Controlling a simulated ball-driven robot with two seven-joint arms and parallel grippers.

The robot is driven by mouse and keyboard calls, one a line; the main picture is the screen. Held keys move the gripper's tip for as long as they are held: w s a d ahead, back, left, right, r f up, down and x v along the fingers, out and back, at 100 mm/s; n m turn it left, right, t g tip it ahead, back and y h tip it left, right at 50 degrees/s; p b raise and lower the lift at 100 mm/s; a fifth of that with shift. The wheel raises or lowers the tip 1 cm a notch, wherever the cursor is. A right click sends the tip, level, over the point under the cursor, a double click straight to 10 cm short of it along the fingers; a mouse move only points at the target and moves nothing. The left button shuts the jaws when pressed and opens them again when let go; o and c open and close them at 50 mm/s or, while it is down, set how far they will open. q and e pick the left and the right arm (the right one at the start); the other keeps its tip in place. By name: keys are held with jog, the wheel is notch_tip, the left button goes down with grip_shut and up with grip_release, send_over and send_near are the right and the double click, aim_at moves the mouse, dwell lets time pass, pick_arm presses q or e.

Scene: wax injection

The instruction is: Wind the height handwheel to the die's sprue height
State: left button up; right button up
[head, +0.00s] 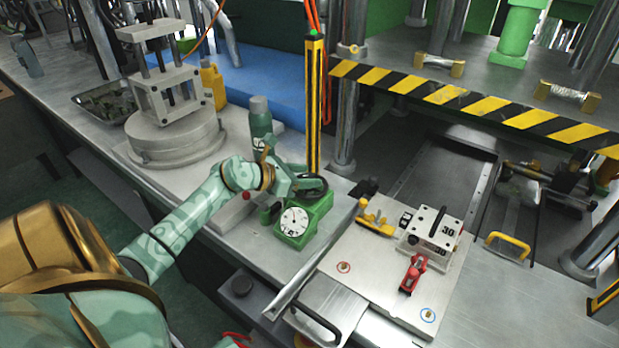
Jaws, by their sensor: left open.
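The height handwheel (314,188) is a dark wheel on top of a green unit with a white dial gauge (294,221). It stands near the bench edge at the foot of a yellow-and-black striped post. My left gripper (301,184) is open at the left side of the wheel and partly covers it. Whether its fingers touch the rim I cannot tell. The dial's reading is too small to read. The die (430,236) is a pale block with a black handle, marked 30, on a light plate to the right. My right gripper is not in view.
A red clamp (413,274) and a yellow-handled part (375,218) sit on the light plate (385,275). The striped post (314,105) rises close behind the wheel. A hazard-striped press edge (470,98) overhangs at right.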

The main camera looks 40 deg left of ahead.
pick_arm(q)
jog(key=shift+w+d+f, duration=0.15)
jog(key=shift+w+f, duration=0.15)
jog(key=shift+w, duration=0.35)
